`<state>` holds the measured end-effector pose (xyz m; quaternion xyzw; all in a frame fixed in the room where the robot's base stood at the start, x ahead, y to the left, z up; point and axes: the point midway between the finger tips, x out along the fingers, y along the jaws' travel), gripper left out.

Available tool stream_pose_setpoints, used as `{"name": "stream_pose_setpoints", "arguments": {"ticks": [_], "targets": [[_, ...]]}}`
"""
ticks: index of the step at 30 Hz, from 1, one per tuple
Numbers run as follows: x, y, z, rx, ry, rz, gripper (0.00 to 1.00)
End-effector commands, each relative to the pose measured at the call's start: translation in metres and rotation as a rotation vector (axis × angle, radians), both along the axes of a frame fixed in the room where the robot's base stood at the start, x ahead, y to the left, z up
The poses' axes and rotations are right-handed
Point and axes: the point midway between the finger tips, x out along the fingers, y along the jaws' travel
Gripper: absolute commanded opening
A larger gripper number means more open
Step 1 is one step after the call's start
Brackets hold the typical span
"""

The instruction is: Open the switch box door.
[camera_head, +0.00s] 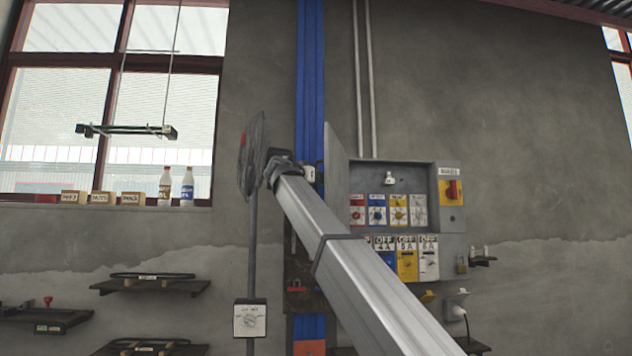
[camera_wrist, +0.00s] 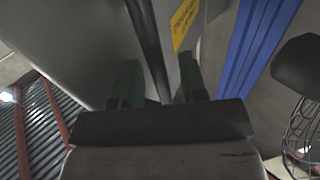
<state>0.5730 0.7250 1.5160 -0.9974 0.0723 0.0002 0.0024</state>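The grey switch box (camera_head: 450,222) is on the wall, right of centre in the head view. Its front is uncovered, showing several coloured switches. A narrow grey panel (camera_head: 333,140), which looks like the door standing swung out, shows at its left side; my arm hides its lower part. In the wrist view my gripper (camera_wrist: 158,88) has its two dark fingers apart. A dark upright strip (camera_wrist: 150,45) runs between them, beside a large grey surface (camera_wrist: 75,40). I cannot tell whether the fingers touch the strip. My gripper is not clear in the head view.
A blue column (camera_head: 310,75) rises left of the box; it also shows in the wrist view (camera_wrist: 250,40). A round fan-like object (camera_head: 250,155) stands beside my arm's far end. Shelves (camera_head: 150,285) and a windowsill with bottles (camera_head: 187,187) are at left. A caged lamp-like object (camera_wrist: 298,68) is near at right.

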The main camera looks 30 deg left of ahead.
Motion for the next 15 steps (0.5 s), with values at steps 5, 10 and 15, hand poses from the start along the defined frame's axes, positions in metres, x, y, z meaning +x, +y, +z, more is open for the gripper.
{"name": "stream_pose_setpoints", "arguments": {"ticks": [5,10,15], "targets": [[-0.025,0.003,-0.001,0.0,-0.001,0.001,0.39],[-0.058,0.008,-0.001,0.0,0.0,0.002,0.39],[-0.085,0.012,-0.001,-0.001,0.0,0.001,0.39]]}}
